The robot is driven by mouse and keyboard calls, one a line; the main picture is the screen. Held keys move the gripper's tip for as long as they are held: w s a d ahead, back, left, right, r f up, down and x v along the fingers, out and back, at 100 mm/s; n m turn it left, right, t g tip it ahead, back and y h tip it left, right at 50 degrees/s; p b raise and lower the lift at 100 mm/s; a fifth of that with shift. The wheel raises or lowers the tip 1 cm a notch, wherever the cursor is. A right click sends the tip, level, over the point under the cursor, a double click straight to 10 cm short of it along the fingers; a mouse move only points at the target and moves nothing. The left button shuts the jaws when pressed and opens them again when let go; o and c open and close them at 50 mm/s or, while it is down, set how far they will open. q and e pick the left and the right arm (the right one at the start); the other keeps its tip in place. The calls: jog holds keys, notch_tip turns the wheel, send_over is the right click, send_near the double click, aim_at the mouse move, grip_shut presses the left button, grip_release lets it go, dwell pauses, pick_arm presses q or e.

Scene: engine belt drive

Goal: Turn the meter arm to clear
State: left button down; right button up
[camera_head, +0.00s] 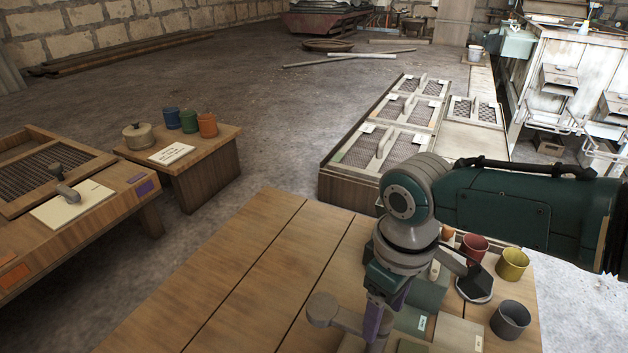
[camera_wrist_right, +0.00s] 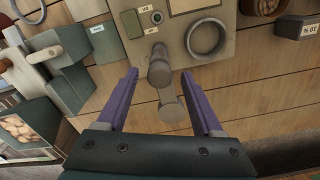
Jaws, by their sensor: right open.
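The meter arm, a grey lever with a round knob, shows in the head view (camera_head: 335,314) near the front of the wooden table. In the right wrist view, the meter arm (camera_wrist_right: 160,70) rises from a beige panel (camera_wrist_right: 228,45) as two rounded grey posts. My right gripper (camera_wrist_right: 160,74) is open, with one purple finger on each side of the lever and a gap to both. In the head view my right gripper (camera_head: 373,322) points down beside the lever and hides part of it. My left gripper is not in view.
A grey ring (camera_wrist_right: 207,38) and a green box (camera_wrist_right: 131,23) with a label are on the panel. Red (camera_head: 473,248), yellow (camera_head: 512,264) and dark grey (camera_head: 510,320) cups stand to the right. The table's left side (camera_head: 230,290) is clear.

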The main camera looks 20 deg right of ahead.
notch_tip(320, 180, up, 10)
jog(key=p, duration=0.3)
dwell(0.5)
